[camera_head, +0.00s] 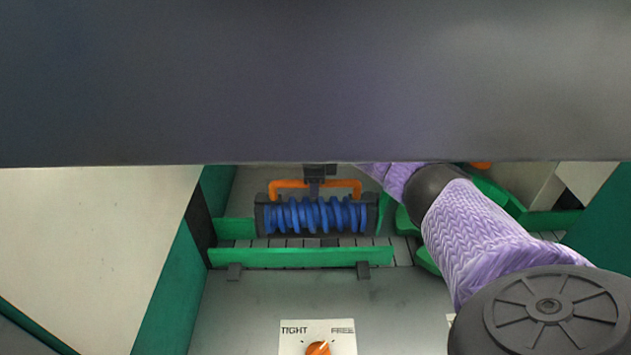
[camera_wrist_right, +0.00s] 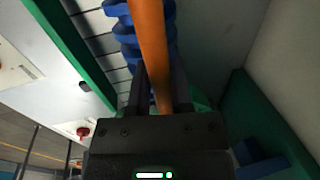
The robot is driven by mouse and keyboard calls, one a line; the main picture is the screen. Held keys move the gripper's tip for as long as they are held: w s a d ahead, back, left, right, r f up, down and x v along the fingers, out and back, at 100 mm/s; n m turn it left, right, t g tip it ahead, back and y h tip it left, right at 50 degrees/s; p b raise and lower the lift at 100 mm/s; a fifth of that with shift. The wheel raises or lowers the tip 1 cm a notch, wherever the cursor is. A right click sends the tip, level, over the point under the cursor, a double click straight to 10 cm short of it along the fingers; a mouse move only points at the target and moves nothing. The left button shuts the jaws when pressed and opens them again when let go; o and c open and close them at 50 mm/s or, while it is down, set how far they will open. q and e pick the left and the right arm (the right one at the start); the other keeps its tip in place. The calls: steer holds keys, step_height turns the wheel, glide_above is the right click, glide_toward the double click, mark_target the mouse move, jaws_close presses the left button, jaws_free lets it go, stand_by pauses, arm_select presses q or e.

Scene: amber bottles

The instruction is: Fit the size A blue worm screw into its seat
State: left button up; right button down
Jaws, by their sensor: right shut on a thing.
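The blue worm screw (camera_head: 315,215) has dark end blocks and an orange handle (camera_head: 290,184) on top. It lies level across the picture, over the slatted bed of the seat behind a green rail (camera_head: 300,257). I cannot tell whether it rests on the bed or hangs just above it. My right gripper (camera_head: 315,186) is shut on the middle of the handle. In the right wrist view the gripper (camera_wrist_right: 160,95) has the orange handle (camera_wrist_right: 150,40) between its fingers, with the blue screw (camera_wrist_right: 125,30) behind. My left gripper is not in view.
A panel in front carries an orange knob (camera_head: 318,348) between the labels TIGHT and FREE. Green walls (camera_head: 168,285) stand on both sides. A blue part (camera_wrist_right: 258,160) lies by the green wall in the right wrist view. A large dark surface hides the upper head view.

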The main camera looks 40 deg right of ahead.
steer(key=shift+f, duration=0.25)
steer(key=shift+c, duration=2.2)
jaws_free()
